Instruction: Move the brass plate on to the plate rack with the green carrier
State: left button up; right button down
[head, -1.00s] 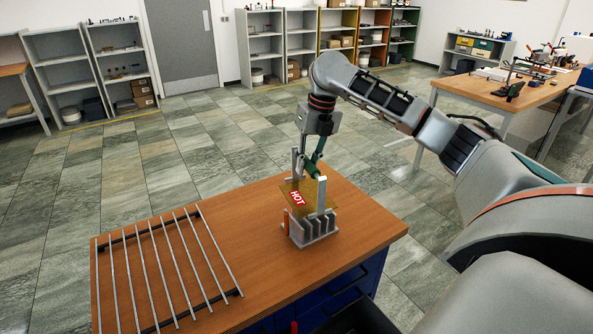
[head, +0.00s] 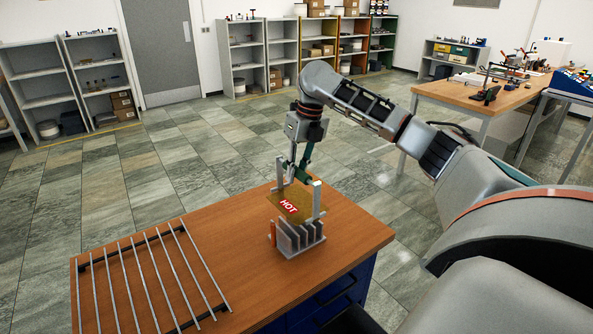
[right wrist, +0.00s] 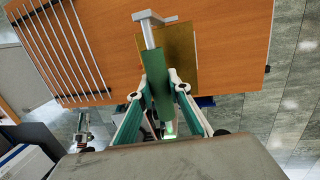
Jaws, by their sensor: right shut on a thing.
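The brass plate (head: 310,203) carries a red HOT label. It sits at the top of a grey slotted stand on the table's right side; I cannot tell whether it touches the stand. My right gripper (head: 302,173) is shut on the green carrier, just above the plate. In the right wrist view the fingers (right wrist: 160,78) close around the carrier's green handle (right wrist: 158,98), with the brass plate (right wrist: 181,50) beyond. The plate rack, apparently the flat rack of parallel bars (head: 152,270), lies at the table's left. My left gripper is not in view.
The grey slotted stand (head: 299,240) has grey uprights beside the plate and an orange post at its left. Bare wooden tabletop (head: 245,240) separates it from the flat rack. Shelves and another bench (head: 490,95) stand far back across open floor.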

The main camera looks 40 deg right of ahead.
aim_at(294, 202)
jog(key=shift+f, duration=1.1)
jog(key=shift+f+b, duration=0.35)
jog(key=shift+f, duration=1.15)
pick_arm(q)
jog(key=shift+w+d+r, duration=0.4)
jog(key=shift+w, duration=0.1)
pick_arm(e)
jog(key=shift+f, duration=0.3)
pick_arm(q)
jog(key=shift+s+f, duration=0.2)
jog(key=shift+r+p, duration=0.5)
pick_arm(e)
jog(key=shift+s+a+f, duration=0.1)
jog(key=shift+f, duration=0.7)
jog(key=shift+r, duration=0.15)
jog(key=shift+r, duration=1.75)
